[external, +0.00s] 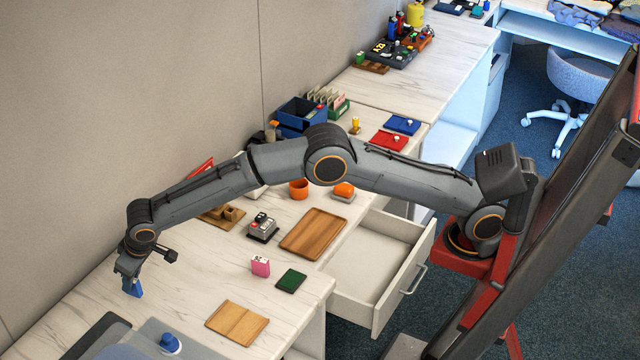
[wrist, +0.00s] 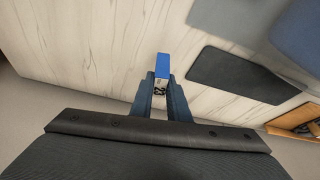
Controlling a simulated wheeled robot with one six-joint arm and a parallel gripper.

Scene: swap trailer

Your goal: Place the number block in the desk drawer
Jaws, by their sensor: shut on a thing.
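My gripper (external: 130,280) is at the far left of the desk in the external view, pointing down. It is shut on a small blue block (external: 134,289). In the wrist view the blue block (wrist: 163,66) sits between the fingertips (wrist: 161,84), with dark number-like marks on a pale face, too small to read surely. Whether it touches the desk top I cannot tell. The desk drawer (external: 411,276) stands pulled open at the right of the desk, below the top, and its visible inside looks empty. It is far to the right of my gripper.
On the marble-like desk stand a pink block (external: 260,266), a dark green pad (external: 291,280), wooden boards (external: 237,323) (external: 313,234), a grey button box (external: 262,228) and an orange cup (external: 298,189). A dark mat (wrist: 225,78) lies beside my gripper. The wall runs along the left.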

